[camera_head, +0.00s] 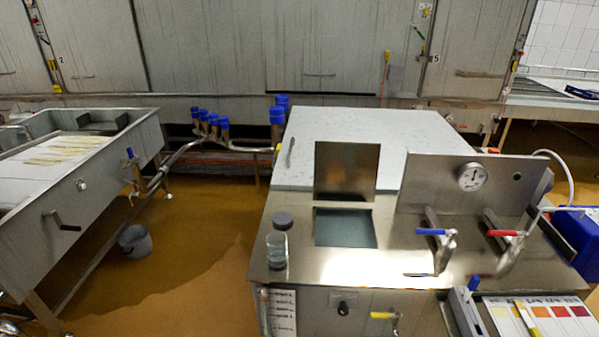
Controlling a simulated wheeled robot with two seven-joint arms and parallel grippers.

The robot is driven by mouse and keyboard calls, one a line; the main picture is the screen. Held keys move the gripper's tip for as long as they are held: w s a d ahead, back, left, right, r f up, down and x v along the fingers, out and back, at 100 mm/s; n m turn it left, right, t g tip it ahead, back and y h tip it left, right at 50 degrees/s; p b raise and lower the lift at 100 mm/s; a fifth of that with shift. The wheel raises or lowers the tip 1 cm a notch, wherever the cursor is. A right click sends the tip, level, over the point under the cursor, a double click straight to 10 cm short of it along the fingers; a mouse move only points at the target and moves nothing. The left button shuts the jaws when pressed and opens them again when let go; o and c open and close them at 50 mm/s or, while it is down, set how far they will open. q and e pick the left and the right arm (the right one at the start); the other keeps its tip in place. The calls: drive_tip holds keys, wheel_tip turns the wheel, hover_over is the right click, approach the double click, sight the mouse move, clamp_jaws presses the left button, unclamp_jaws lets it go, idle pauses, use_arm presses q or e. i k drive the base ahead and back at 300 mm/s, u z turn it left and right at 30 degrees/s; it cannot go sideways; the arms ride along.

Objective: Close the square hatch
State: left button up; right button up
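The square hatch lid (346,172) is a brownish metal plate standing upright at the back edge of a square opening (345,228) in the steel top of the vat (420,270). The opening is uncovered and shows a grey-blue surface inside. Neither of my grippers shows in the head view.
A glass jar (277,250) and a dark round cap (283,220) stand left of the opening. Right of it are a blue-handled valve (436,232), a red-handled valve (506,233) and a panel with a gauge (472,177). A colour chart (540,317) lies front right.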

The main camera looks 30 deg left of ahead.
sight(343, 171)
drive_tip(key=u, duration=2.4)
drive_tip(key=i, duration=2.95)
drive_tip(key=z, duration=1.55)
drive_tip(key=i, duration=2.9)
drive_tip(key=z, duration=4)
